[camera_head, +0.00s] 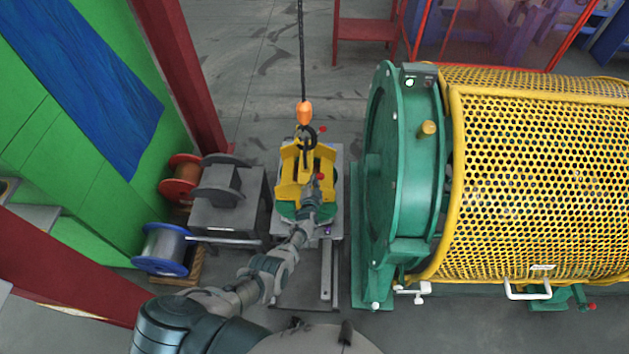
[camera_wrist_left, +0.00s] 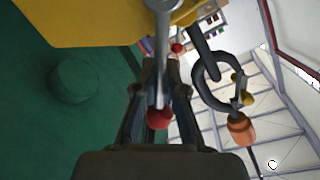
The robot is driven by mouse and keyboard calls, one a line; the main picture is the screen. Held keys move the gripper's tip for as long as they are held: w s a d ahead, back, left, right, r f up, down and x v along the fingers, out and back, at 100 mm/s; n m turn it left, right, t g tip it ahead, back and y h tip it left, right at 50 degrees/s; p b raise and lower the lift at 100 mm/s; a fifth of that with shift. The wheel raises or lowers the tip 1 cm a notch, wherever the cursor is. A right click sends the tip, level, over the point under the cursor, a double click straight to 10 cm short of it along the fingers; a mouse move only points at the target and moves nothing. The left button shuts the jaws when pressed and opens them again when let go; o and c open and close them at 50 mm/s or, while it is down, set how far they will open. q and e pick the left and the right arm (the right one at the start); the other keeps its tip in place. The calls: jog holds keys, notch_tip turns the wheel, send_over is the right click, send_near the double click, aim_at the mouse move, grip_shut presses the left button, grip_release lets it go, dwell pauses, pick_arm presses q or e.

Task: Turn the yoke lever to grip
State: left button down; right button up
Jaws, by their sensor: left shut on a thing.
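The yellow yoke (camera_head: 290,190) sits on a green round part on a grey stand, in the middle of the head view. A yoke lever, a grey rod (camera_wrist_left: 162,45) with a red ball knob (camera_wrist_left: 160,118), runs down between the fingers of my left gripper (camera_wrist_left: 162,90) in the left wrist view. The gripper is shut on this lever. In the head view my left gripper (camera_head: 316,194) is at the near right side of the yoke, just below the red knob (camera_head: 321,177). A second red knob (camera_head: 323,129) shows at the yoke's far side. My right gripper is out of view.
An orange hook block (camera_head: 304,112) hangs on a dark chain (camera_head: 301,50) above the yoke, at its dark ring. The green machine frame (camera_head: 395,170) with a yellow mesh guard (camera_head: 540,180) stands close on the right. Spools (camera_head: 165,248) and a grey table are left.

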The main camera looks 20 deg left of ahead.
pick_arm(q)
jog(key=shift+w+r, duration=0.2)
jog(key=shift+r, duration=0.05)
jog(key=shift+d, duration=0.1)
jog(key=c, duration=1.3)
grip_release()
jog(key=shift+d, duration=0.1)
jog(key=shift+c, duration=0.2)
jog(key=shift+o, duration=0.6)
jog(key=shift+d+f, duration=0.15)
jog(key=shift+f, duration=0.05)
jog(key=shift+s, duration=0.2)
jog(key=v, duration=1.1)
jog(key=shift+s, duration=0.25)
